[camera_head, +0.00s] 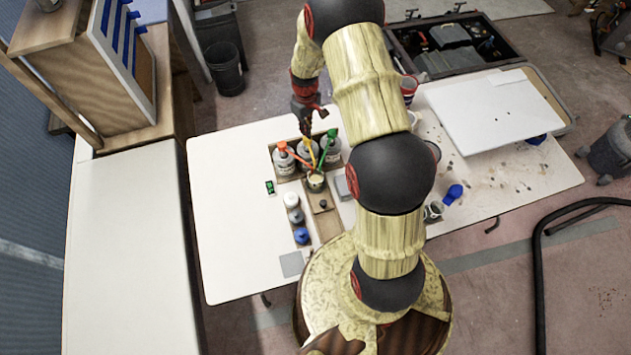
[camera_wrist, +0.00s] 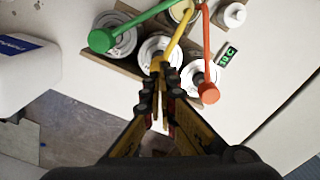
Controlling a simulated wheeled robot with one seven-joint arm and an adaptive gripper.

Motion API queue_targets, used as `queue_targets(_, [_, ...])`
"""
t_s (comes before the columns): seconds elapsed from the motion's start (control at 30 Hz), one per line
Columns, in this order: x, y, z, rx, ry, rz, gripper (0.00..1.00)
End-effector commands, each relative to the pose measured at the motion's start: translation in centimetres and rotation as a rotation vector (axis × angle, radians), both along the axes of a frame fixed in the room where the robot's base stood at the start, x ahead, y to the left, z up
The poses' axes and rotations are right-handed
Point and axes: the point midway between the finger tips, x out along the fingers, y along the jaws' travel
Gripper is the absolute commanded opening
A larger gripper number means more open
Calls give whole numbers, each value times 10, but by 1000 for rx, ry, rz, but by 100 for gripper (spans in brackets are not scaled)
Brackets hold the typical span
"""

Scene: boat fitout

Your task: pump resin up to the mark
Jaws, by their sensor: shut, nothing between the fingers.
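Three white pump bottles stand in a row in a wooden holder (camera_head: 275,150). Their pump heads are orange (camera_head: 282,146), yellow and green (camera_head: 332,133); the wrist view shows the orange head (camera_wrist: 208,93), yellow head (camera_wrist: 160,65) and green head (camera_wrist: 102,40). Their long spouts converge over a small cup (camera_head: 316,183), also at the top of the wrist view (camera_wrist: 180,13). The cup's mark and fill level cannot be made out. My gripper (camera_head: 307,122) is shut and empty, its fingertips (camera_wrist: 159,92) close to the yellow pump head; contact cannot be told.
Lidded jars (camera_head: 292,200) and a small green display (camera_head: 270,187) sit near the cup. A white board (camera_head: 490,112) and an open toolbox (camera_head: 455,45) lie on the right. The white table's left part (camera_head: 225,220) is clear.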

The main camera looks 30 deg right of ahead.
Motion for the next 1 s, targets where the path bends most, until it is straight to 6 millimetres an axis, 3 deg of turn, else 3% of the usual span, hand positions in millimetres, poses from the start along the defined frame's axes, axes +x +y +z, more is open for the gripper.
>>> queue_targets(0.27, [0, 0, 3, 0, -1, 0, 0])
queue_targets(0.6, [0, 0, 30, 0, -1, 0, 0])
queue_targets(1.0, [0, 0, 30, 0, 0, 0, 0])
